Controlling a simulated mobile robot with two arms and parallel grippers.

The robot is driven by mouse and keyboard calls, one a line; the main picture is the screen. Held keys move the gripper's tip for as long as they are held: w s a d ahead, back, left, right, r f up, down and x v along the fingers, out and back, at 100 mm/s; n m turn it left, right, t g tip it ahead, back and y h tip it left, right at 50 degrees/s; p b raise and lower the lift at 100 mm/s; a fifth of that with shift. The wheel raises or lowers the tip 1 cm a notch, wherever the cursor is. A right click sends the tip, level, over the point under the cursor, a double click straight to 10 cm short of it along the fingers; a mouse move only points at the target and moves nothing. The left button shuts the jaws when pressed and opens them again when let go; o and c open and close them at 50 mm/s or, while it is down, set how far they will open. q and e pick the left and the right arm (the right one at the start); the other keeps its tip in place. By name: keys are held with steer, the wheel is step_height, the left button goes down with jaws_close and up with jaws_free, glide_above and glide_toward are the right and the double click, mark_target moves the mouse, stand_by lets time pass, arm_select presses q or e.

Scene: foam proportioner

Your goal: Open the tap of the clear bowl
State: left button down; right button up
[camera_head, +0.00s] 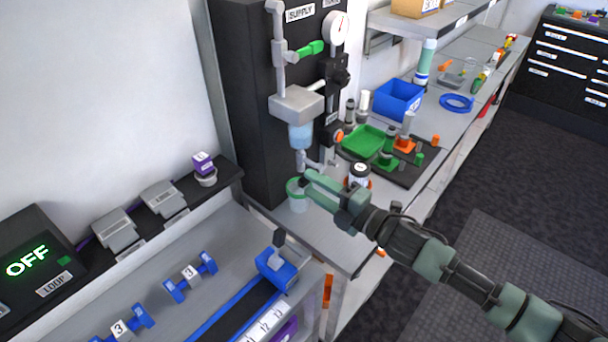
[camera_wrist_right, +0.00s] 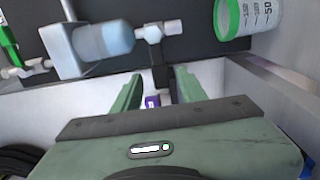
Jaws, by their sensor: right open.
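The clear bowl (camera_head: 301,135) is a bluish see-through cup hanging under a grey block; it also shows in the right wrist view (camera_wrist_right: 104,42). The tap (camera_wrist_right: 158,32) is a pale grey fitting at the bowl's lower end. A dark piece (camera_wrist_right: 161,74) runs from the tap to between the fingers. My right gripper (camera_head: 304,182) is just below the tap in the head view. In the right wrist view my right gripper (camera_wrist_right: 157,90) has its fingers apart, one on each side of the dark piece. I cannot tell whether they touch it. My left gripper is not in view.
A beaker with a green rim (camera_head: 296,198) stands right beside my right gripper. A pressure gauge (camera_head: 337,28) and green-handled valve (camera_head: 311,48) sit above. A green tray (camera_head: 362,142) and blue bin (camera_head: 398,99) stand farther right on the bench.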

mark_target(307, 183)
steer(key=x, duration=0.3)
steer(key=shift+w+a+f, duration=0.1)
steer(key=shift+w+a, duration=0.1)
jaws_close()
steer(key=shift+s, duration=0.1)
stand_by(1.2)
